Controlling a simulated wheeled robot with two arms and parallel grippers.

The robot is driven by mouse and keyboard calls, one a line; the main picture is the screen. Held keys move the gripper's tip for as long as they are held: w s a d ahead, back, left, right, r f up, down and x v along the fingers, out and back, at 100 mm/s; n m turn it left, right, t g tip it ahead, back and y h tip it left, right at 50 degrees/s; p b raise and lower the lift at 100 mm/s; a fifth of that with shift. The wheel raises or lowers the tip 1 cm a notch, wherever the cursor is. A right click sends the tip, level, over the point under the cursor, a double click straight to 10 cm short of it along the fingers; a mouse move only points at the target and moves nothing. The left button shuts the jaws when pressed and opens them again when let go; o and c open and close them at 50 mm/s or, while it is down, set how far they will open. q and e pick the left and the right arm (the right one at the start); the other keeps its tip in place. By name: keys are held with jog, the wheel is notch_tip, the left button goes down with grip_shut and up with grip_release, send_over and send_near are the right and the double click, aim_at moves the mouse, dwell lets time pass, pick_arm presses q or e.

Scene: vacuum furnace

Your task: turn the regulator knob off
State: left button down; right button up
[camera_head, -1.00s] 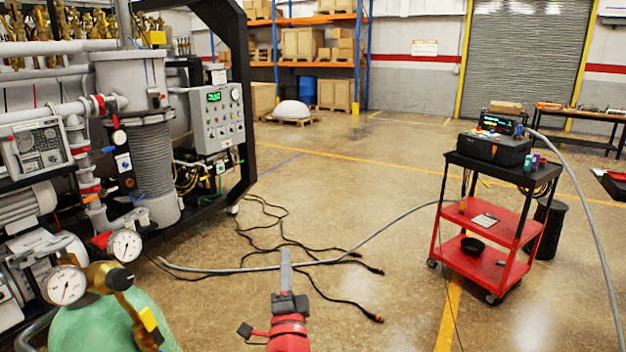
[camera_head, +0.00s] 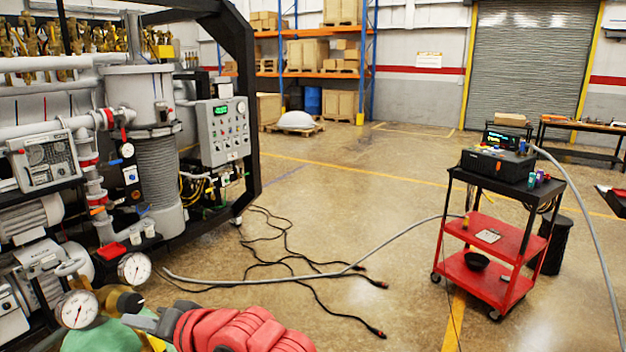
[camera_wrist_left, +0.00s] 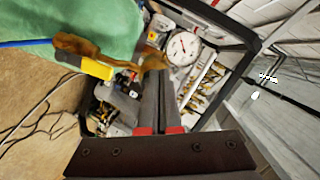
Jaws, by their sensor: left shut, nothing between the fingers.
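The brass regulator (camera_head: 112,297) with its dark knob (camera_head: 130,303) sits on a green gas cylinder (camera_head: 88,341) at the bottom left of the head view. A round white gauge (camera_head: 77,309) is on its left. My left gripper (camera_head: 137,322) comes from the right, its fingers shut and empty, tips close beside the knob. I cannot tell whether they touch it. In the wrist view the closed fingers (camera_wrist_left: 157,95) point toward a white gauge (camera_wrist_left: 183,48), with the green cylinder (camera_wrist_left: 85,22) at upper left. The knob cannot be made out there. My right gripper is out of view.
A second gauge (camera_head: 134,267) stands behind the regulator, near the furnace machinery (camera_head: 158,170). Cables (camera_head: 290,265) lie on the floor. A red cart (camera_head: 478,285) stands at right; floor between is mostly open.

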aim_at(130, 303)
pick_arm(q)
jog(key=x, duration=0.3)
jog(key=shift+w+d+r, duration=0.1)
jog(key=shift+w+d, duration=0.05)
jog(key=shift+w, duration=0.1)
dwell(0.6)
